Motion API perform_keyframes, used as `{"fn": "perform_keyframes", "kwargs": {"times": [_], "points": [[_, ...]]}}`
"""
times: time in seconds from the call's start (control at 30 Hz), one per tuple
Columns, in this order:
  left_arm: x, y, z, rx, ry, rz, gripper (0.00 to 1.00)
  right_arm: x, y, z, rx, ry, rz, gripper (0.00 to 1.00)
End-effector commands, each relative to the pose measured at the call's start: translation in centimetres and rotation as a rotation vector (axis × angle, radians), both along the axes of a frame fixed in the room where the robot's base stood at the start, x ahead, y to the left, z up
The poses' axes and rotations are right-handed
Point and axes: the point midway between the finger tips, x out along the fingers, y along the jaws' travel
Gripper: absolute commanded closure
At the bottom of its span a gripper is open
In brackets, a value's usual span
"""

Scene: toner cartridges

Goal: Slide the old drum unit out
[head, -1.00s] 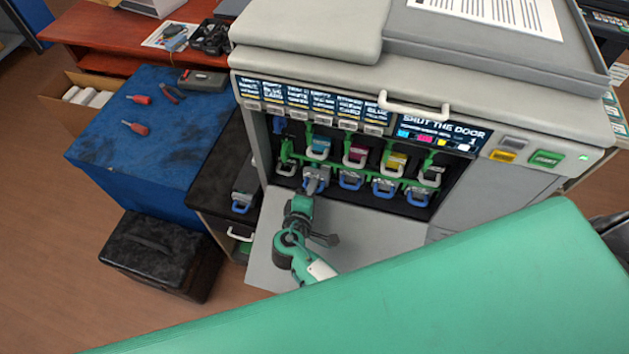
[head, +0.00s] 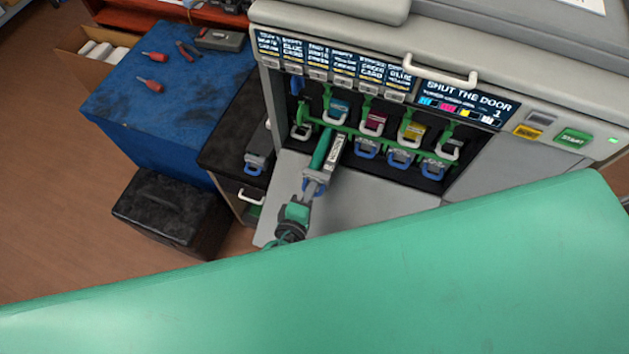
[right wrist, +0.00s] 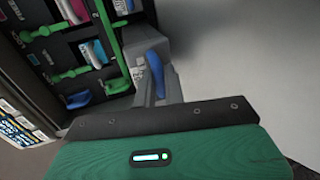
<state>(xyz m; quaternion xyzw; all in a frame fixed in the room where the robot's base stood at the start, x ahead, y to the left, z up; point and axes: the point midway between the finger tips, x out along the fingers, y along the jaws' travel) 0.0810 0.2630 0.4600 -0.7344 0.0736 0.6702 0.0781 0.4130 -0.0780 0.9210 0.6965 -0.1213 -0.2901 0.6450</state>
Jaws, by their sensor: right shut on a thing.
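My right gripper (head: 310,192) is shut on the blue-handled front end of a drum unit (head: 335,158), a long grey unit with a green roller and a white label. The unit sticks out of the printer's lower row over the lowered front door (head: 377,203). Whether its far end is still inside the slot is unclear. In the right wrist view the grey drum unit (right wrist: 137,48) shows with its blue handle (right wrist: 155,72); the fingertips are mostly hidden by my gripper body. My left gripper is not in view.
Other blue-handled drum units (head: 400,158) sit in the lower row, beneath toner cartridges (head: 374,124) with green levers. A black-topped cabinet (head: 229,150) holding another blue-handled unit (head: 256,160) stands left of the printer. A blue cloth-covered table (head: 125,95) stands further left.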

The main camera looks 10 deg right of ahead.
Motion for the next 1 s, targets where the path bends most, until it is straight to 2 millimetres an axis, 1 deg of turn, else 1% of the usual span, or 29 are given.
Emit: {"fn": "perform_keyframes", "kwargs": {"times": [0.03, 0.3, 0.53, 0.57, 0.6, 0.67, 0.7, 0.87, 0.9, 1.0], "points": [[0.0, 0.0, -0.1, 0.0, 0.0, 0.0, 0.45, -0.5, 0.4, -0.1, 0.001, 0.002, 0.001, 1.0], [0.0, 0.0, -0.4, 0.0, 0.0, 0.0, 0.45, -3.1, 2.1, -0.1, 0.002, 0.001, 0.002, 1.0], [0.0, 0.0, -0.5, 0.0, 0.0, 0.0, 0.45, -4.4, 3.0, 0.0, 0.002, 0.0, 0.001, 1.0], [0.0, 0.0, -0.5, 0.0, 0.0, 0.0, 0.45, -4.4, 3.0, 0.0, 0.001, -0.001, 0.001, 0.87], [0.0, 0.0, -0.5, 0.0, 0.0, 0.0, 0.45, -4.3, 3.0, 0.1, 0.0, -0.002, 0.001, 0.8], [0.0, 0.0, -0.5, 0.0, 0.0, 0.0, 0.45, -4.3, 3.0, 0.1, 0.0, -0.002, 0.001, 0.68], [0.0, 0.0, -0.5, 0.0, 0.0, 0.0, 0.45, -4.3, 3.0, 0.1, 0.0, -0.002, 0.001, 0.64], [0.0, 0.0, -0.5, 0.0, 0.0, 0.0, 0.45, -4.3, 2.9, 0.1, 0.0, -0.001, 0.001, 0.64], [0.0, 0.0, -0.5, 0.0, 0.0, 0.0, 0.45, -4.4, 2.9, -0.1, 0.001, 0.003, 0.001, 0.62], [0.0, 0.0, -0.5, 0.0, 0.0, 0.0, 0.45, -4.3, 2.9, -0.1, 0.001, 0.002, 0.001, 0.45]]}}
